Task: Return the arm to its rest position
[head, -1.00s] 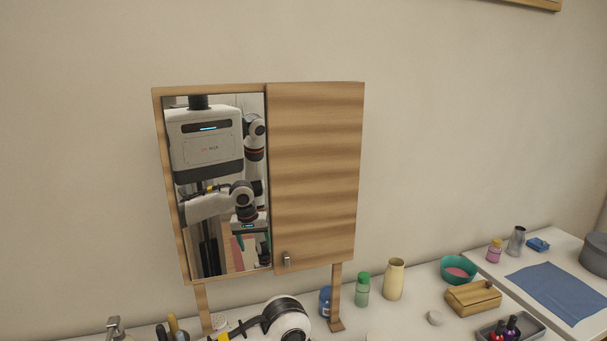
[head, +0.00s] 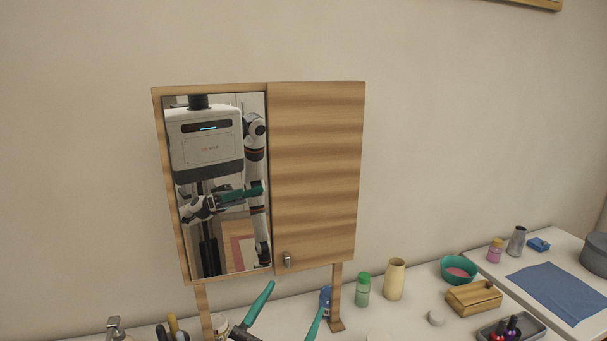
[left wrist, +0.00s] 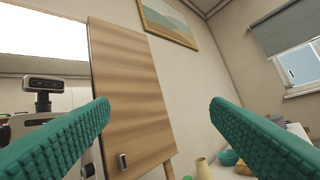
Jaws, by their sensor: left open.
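My left gripper (head: 287,310) shows at the bottom of the head view, its two teal fingers spread with nothing between them. It is in front of the counter and below the cabinet. In the left wrist view the same gripper (left wrist: 160,120) has a wide gap between its ribbed fingers, with the cabinet and wall beyond. My right gripper is not directly in view. The mirror (head: 222,240) reflects parts of my body and arms.
A wooden cabinet (head: 315,175) stands on legs on the white counter (head: 400,315). Near it are a green-capped bottle (head: 362,290), a cream vase (head: 394,279), a teal bowl (head: 458,270), a wooden box (head: 473,298) and a blue cloth (head: 556,291).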

